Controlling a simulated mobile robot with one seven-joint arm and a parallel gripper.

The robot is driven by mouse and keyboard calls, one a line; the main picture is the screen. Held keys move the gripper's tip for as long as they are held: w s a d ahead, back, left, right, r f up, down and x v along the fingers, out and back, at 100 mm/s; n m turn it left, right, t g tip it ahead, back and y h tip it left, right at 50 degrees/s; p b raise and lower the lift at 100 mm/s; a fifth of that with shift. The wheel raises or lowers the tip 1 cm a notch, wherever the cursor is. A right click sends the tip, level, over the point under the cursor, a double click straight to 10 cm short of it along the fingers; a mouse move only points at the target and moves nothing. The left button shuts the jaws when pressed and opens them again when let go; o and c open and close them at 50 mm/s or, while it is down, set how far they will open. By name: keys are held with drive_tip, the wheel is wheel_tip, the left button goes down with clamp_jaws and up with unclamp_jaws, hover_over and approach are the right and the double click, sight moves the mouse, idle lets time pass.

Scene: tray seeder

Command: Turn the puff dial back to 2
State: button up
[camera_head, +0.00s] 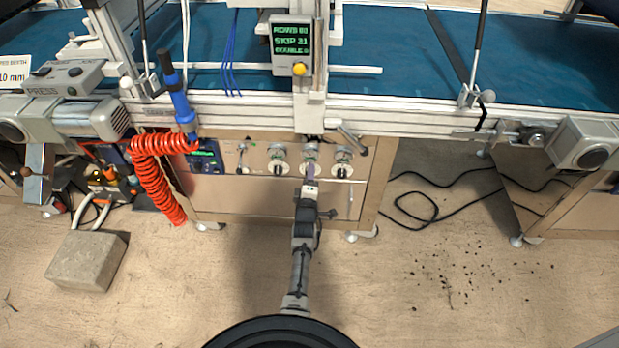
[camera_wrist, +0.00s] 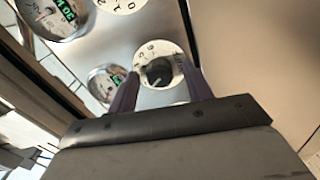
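In the wrist view a round white dial (camera_wrist: 150,51) with a dark knob (camera_wrist: 158,73) sits on the metal panel. Figures run round its edge, but the setting and the dial's name cannot be read. My gripper (camera_wrist: 160,78) is open, with one finger on each side of the knob. I cannot tell whether the fingers touch it. In the head view my gripper (camera_head: 311,172) is in front of the middle of three dials on the front panel and partly covers it. The left dial (camera_head: 277,168) and the right dial (camera_head: 343,170) stand close beside it.
In the head view, a display (camera_head: 291,38) stands above the panel, a red coiled hose (camera_head: 160,180) hangs left, and a concrete block (camera_head: 87,260) lies on the floor.

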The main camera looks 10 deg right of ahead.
drive_tip(key=p+v, duration=0.8)
drive_tip(key=v, duration=0.6)
idle(0.5)
